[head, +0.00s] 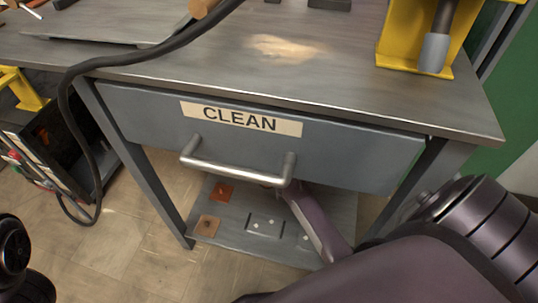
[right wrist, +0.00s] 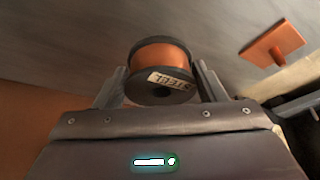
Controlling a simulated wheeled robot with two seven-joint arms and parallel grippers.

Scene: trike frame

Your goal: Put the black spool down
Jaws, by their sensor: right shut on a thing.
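The black spool (right wrist: 162,90) has black flanges, an orange-brown winding and a pale label with dark lettering. In the right wrist view it sits between the two grey fingers of my right gripper (right wrist: 160,84), which is shut on it. In the head view my right arm reaches in under the drawer marked CLEAN (head: 265,140), above the lower shelf (head: 245,248) of the bench. The drawer hides the spool and the right fingertips there. I cannot tell whether the spool touches a surface. My left gripper is not in view.
The lower shelf bears orange squares (head: 222,192) and pale dots. An orange square (right wrist: 272,45) shows near the spool in the wrist view. The drawer handle (head: 235,172) juts out above my arm. A black cable (head: 68,125) hangs at left. A yellow stand (head: 400,50) is on the benchtop.

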